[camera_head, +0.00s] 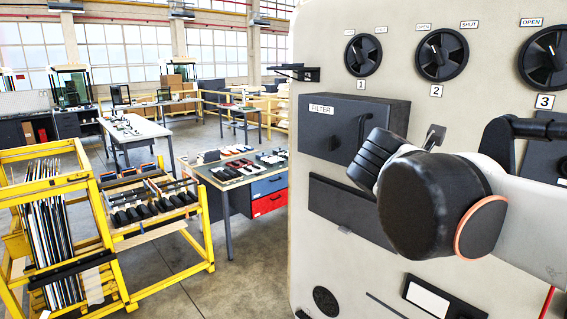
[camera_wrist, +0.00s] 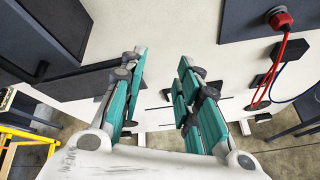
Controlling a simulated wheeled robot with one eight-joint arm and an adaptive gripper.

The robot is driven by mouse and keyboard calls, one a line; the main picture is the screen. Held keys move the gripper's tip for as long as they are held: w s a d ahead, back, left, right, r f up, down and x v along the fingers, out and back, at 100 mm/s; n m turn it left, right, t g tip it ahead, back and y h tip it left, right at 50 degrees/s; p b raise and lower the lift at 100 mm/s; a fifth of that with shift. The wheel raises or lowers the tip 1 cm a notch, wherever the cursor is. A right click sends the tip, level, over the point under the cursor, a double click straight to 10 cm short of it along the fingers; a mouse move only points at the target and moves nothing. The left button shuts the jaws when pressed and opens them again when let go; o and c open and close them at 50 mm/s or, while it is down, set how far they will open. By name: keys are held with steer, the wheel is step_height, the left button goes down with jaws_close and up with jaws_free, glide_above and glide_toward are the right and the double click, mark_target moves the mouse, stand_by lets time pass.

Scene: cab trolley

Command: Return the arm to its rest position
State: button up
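My gripper (camera_wrist: 163,62) shows in the wrist view with its two teal-padded fingers spread apart and nothing between them. The pale cab panel (camera_wrist: 180,30) lies beyond the fingertips, and I see no contact with it. In the head view my arm (camera_head: 435,205) reaches in from the right edge, in front of the same panel (camera_head: 330,265). The arm hides part of the panel, and the gripper's fingers cannot be made out there.
A dark FILTER box (camera_head: 350,125) juts from the panel beside my arm. Round knobs (camera_head: 442,54) sit above. A red knob (camera_wrist: 280,19) with a red cable is at the right in the wrist view. Yellow trolleys (camera_head: 95,215) and a workbench (camera_head: 235,170) stand left; floor between is open.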

steer(key=s+a+f+m+y+b, duration=0.3)
steer(key=s+f+m+b, duration=0.2)
steer(key=f, duration=0.8)
steer(key=s+a+f+m+y+b, duration=0.3)
steer(key=f+m+b, duration=0.3)
steer(key=f, duration=0.8)
steer(key=s+a+f+m+g+y+b, duration=0.1)
steer(key=s+a+f+m+y+b, duration=0.2)
steer(key=f+m, duration=0.6)
steer(key=s+a+f+b, duration=0.2)
steer(key=s+f+b, duration=0.1)
steer(key=f, duration=0.1)
steer(key=shift+s+a+f+m+y+b, duration=0.15)
steer(key=shift+s+m+y+b, duration=0.15)
steer(key=shift+m+b, duration=0.1)
